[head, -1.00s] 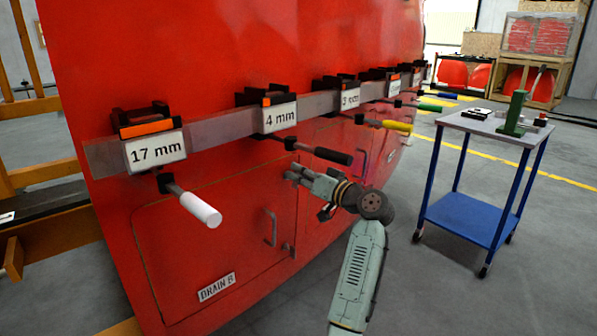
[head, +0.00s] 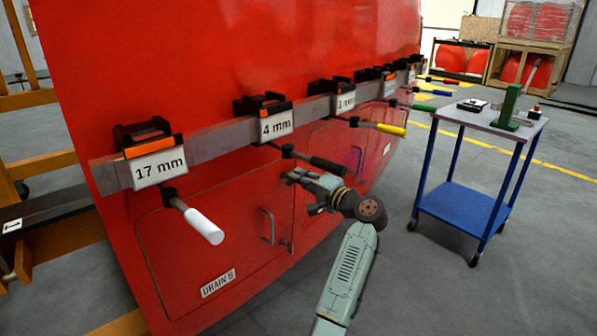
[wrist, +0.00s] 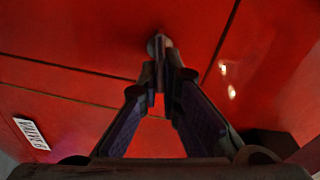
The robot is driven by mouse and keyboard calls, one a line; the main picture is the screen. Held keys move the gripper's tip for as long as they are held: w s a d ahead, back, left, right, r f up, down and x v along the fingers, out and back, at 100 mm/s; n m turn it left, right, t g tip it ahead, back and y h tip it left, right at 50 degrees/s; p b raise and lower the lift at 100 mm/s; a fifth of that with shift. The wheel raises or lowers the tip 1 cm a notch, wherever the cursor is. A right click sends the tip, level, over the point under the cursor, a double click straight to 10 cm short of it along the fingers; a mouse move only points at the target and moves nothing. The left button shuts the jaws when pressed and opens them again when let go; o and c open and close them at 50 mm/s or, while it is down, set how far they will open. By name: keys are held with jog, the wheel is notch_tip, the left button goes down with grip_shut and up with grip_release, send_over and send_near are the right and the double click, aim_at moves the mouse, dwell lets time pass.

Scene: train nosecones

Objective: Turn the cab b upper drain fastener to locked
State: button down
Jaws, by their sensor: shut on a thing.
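My gripper (head: 291,177) is at the red cab side, near the upper right corner of the drain B door (head: 225,222). In the wrist view the fingers (wrist: 160,88) close together on a small dark fastener (wrist: 158,46) standing out from the red panel near a seam. The fingertips hide part of it, and I cannot read its turned position. In the head view my gripper covers the fastener. The DRAIN B label (head: 218,283) is low on the door, and it also shows at the left of the wrist view (wrist: 31,133).
A rail (head: 215,142) above carries tool holders with size labels. A black-handled tool (head: 327,165) hangs just above my gripper, and a white-handled one (head: 204,226) hangs left. A pull handle (head: 268,226) is on the door. A blue cart (head: 465,192) stands right.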

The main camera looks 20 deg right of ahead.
jog(key=shift+f+m+p, duration=0.15)
jog(key=shift+m+p, duration=0.5)
jog(key=shift+m, duration=0.45)
jog(key=shift+f, duration=0.1)
jog(key=c, duration=1.8)
grip_release()
jog(key=v, duration=1.2)
jog(key=shift+s, duration=0.1)
